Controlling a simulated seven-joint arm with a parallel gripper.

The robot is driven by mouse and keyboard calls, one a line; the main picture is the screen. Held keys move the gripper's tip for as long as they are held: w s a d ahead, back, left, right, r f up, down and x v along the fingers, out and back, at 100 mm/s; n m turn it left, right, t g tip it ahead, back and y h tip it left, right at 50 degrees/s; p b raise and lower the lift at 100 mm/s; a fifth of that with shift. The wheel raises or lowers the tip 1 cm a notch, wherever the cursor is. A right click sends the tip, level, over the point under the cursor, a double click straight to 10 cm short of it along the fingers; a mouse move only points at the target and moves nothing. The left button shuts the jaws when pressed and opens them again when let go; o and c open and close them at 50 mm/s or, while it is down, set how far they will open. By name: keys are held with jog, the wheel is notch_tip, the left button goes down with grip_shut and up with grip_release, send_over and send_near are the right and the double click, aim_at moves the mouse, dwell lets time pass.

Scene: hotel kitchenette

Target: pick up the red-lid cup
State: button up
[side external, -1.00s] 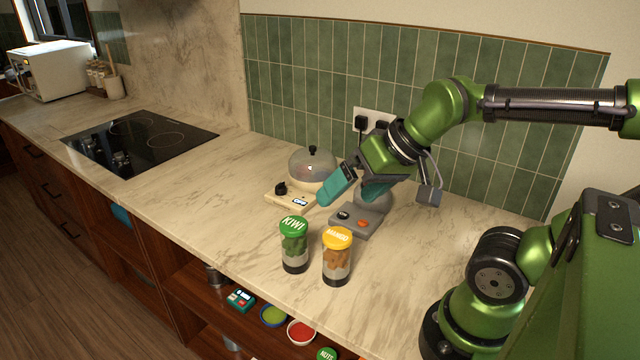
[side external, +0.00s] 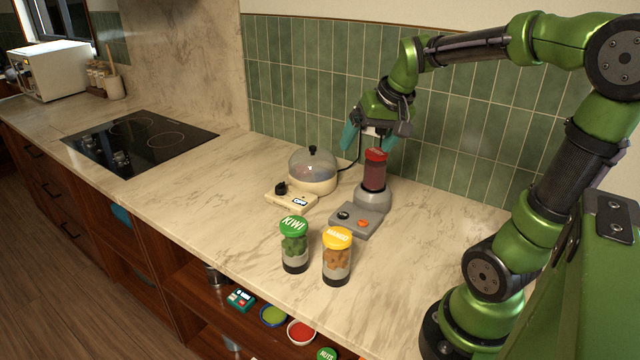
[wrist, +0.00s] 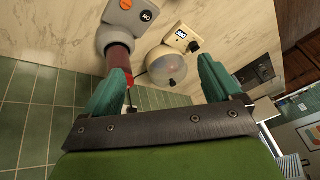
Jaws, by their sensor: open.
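The red-lid cup (side external: 375,170) stands upright on the grey blender base (side external: 366,210), with dark red contents and a red lid on top. My gripper (side external: 369,142) is open, its teal fingers pointing down around the height of the lid; I cannot tell from the side whether they touch it. In the wrist view my gripper (wrist: 165,85) shows its fingers spread wide, with the cup (wrist: 118,58) near the left finger, which hides part of it. The blender base (wrist: 120,20) is at the top of that view.
A cream cooker with a clear dome (side external: 312,170) stands left of the blender. A green-lid kiwi jar (side external: 294,245) and a yellow-lid mango jar (side external: 337,257) stand in front. The tiled wall (side external: 450,120) is close behind. The counter toward the cooktop (side external: 140,140) is clear.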

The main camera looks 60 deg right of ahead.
jog(key=g+h, duration=0.1)
send_near(376, 153)
notch_tip(376, 153, up, 3)
jog(key=a, duration=0.1)
jog(key=shift+n+h, duration=0.3)
jog(key=x, duration=0.7)
jog(key=s+x, duration=0.1)
jog(key=x, duration=0.3)
jog(key=shift+w+f, duration=0.1)
jog(key=shift+f, duration=0.15)
jog(key=shift+s+x, duration=0.2)
jog(key=shift+x, duration=2.45)
jog(key=shift+d, duration=0.1)
jog(key=c, duration=1.4)
jog(key=shift+c, duration=0.2)
jog(key=shift+r, duration=0.1)
